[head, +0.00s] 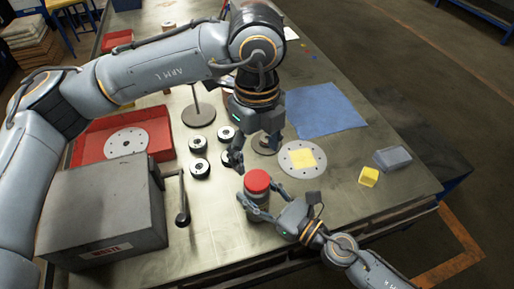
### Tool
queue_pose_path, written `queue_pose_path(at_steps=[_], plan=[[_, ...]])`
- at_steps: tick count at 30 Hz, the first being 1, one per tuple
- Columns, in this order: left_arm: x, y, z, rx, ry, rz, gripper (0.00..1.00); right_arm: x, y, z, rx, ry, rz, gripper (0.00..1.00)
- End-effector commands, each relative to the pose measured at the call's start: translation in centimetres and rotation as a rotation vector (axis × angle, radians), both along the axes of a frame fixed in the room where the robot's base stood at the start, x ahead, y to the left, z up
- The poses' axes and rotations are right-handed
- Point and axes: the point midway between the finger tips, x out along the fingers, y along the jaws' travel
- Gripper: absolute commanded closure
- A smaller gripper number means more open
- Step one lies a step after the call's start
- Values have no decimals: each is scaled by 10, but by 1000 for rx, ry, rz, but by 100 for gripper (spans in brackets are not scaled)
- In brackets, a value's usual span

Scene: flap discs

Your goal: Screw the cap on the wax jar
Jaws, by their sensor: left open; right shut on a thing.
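The wax jar (257,207) stands upright on the metal table near its front edge. The red cap (257,180) sits on top of the jar; I cannot tell how tightly it is seated. My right gripper (262,198) is shut on the jar, its fingers around the jar's sides below the cap. My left gripper (256,158) is open and empty, pointing down just above and behind the cap, apart from it. The jar's lower part is partly hidden by my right gripper.
A grey waste box (100,215) with a lever beside it stands left, before a red tray (158,135) with a disc. Several small rollers (199,168) lie left of the jar. A perforated disc (290,168), blue cloth (325,108), yellow block (369,177) and grey block (393,158) lie right.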

Motion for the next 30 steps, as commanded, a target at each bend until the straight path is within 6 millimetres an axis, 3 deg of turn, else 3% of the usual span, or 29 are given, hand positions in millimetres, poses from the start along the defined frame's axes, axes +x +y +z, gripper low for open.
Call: queue_pose_path(at_steps=[5, 18, 30], plan=[[0, 0, -13, 1, 2, -1, 30, 0, 0, 1, 2, -1, 0, 100], [0, 0, -73, 1, 2, -2, 30, 0, 0, 1, 1, -1, 0, 100], [0, 0, -80, 0, 0, -2, 30, 0, 0, 1, 1, -1, 0, 100]])
